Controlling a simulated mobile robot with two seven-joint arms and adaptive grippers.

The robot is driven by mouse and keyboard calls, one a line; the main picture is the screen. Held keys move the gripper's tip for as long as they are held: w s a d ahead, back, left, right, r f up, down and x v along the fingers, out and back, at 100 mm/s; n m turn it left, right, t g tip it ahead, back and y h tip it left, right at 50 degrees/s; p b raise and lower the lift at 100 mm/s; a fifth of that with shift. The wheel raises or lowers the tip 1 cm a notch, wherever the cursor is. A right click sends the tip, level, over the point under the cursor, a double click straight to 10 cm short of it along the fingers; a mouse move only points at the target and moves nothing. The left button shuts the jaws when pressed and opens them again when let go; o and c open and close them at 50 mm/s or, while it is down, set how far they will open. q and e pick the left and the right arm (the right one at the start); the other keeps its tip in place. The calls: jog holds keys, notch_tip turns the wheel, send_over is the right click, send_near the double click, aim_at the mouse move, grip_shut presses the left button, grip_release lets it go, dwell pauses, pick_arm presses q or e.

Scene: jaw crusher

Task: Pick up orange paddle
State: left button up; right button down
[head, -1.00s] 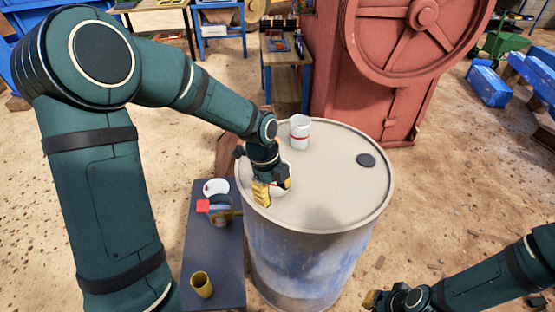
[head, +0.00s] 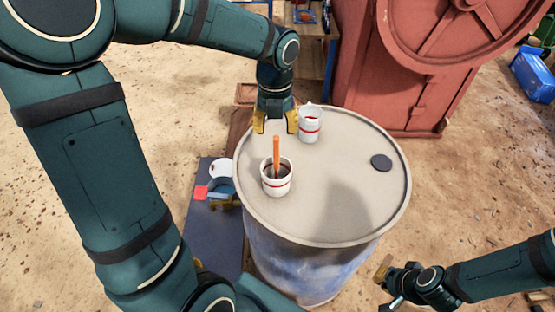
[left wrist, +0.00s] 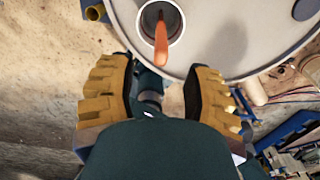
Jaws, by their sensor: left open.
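The orange paddle (head: 276,152) stands upright in a white cup with a red band (head: 277,184) on top of the drum. Its handle sticks up above the rim, and its lower end is hidden in the cup. My left gripper (head: 275,122) is open and empty, just behind and above the handle in the head view. In the left wrist view the paddle (left wrist: 161,42) lies ahead of the two yellow fingers (left wrist: 163,95), about midway between them and apart from both. My right gripper (head: 388,281) is at the lower right, away from the drum; its jaw state is unclear.
A second white cup (head: 311,125) stands behind on the drum top (head: 335,160), and a dark round cap (head: 381,162) is at its right. A dark bench (head: 215,240) with small items stands left of the drum. A red machine (head: 415,90) stands behind.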

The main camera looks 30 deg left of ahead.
aim_at(276, 150)
pick_arm(q)
notch_tip(276, 150, down, 9)
jog(key=shift+r+b, duration=0.2)
jog(key=shift+b, duration=0.45)
grip_shut()
